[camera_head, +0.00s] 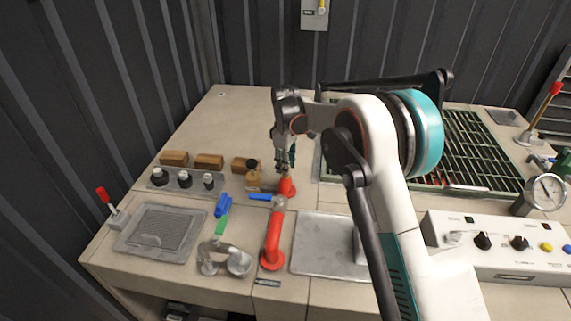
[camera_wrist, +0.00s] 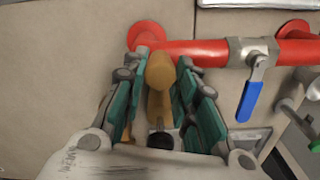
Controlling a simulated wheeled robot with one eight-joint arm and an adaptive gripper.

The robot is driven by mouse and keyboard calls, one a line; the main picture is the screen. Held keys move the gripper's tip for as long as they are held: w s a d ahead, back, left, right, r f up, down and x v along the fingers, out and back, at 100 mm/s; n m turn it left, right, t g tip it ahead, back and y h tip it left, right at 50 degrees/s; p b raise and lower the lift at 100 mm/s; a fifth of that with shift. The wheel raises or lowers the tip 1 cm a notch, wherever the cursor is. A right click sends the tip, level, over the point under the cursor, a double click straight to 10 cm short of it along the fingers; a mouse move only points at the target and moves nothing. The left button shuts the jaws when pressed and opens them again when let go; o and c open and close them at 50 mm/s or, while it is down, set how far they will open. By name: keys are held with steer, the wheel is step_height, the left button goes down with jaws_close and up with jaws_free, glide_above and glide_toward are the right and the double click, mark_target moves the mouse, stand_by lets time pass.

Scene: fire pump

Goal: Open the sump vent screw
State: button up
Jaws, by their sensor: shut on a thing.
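A brass-coloured fitting (camera_head: 253,181) with a black knob (camera_head: 252,164) stands on the bench, left of the red pipe's far flange. I take it for the sump vent screw; no label on it can be read. My gripper (camera_head: 286,165) points down from above, close by that flange. In the wrist view my gripper's teal finger pads (camera_wrist: 157,98) lie on both sides of a rounded brass part (camera_wrist: 160,72) and are shut on it. The black knob also shows below it in the wrist view (camera_wrist: 161,141). The exact contact is partly hidden by the fingers.
The red pipe (camera_head: 273,235) with a blue lever (camera_wrist: 249,101) runs close beside my gripper. Wooden blocks (camera_head: 209,161) and black-topped knobs (camera_head: 184,179) stand to the left. A metal plate (camera_head: 318,245) lies right of the pipe. The bench behind is clear.

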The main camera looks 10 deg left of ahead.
steer(key=o, duration=1)
steer(key=shift+o, duration=0.2)
steer(key=shift+r, duration=0.1)
step_height(320, 180, up, 12)
